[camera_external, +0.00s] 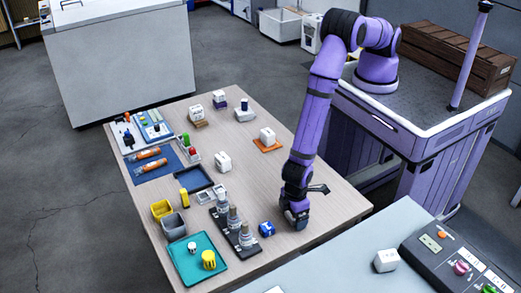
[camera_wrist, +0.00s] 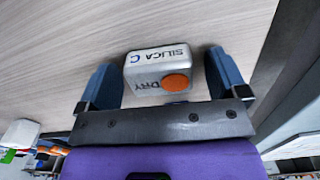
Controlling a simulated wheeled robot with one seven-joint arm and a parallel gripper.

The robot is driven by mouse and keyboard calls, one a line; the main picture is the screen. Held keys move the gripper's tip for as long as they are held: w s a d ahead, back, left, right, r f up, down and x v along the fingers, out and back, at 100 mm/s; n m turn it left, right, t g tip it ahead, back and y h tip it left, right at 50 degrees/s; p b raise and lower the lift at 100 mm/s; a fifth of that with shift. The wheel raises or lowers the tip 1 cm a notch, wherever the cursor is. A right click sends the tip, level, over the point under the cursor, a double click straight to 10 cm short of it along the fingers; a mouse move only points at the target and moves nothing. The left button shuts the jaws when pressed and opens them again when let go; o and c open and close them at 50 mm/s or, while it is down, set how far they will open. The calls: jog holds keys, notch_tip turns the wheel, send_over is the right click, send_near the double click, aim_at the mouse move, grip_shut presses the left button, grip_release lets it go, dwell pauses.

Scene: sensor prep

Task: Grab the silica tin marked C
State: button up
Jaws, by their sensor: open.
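The silica tin marked C (camera_wrist: 150,80) is a pale rounded box with "SILICA C" and "DRY" lettering and an orange dot. In the wrist view it lies between the two blue fingers of my gripper (camera_wrist: 160,70). In the external view my gripper (camera_external: 294,218) is down close to the tabletop near the table's right edge.
A teal tray (camera_external: 182,251) is at the front. Several white boxes, one on an orange mat (camera_external: 272,148), stand farther back. The wooden table (camera_external: 250,185) is clear around its middle.

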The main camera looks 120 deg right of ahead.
jog(key=c, duration=1)
jog(key=shift+r, duration=0.1)
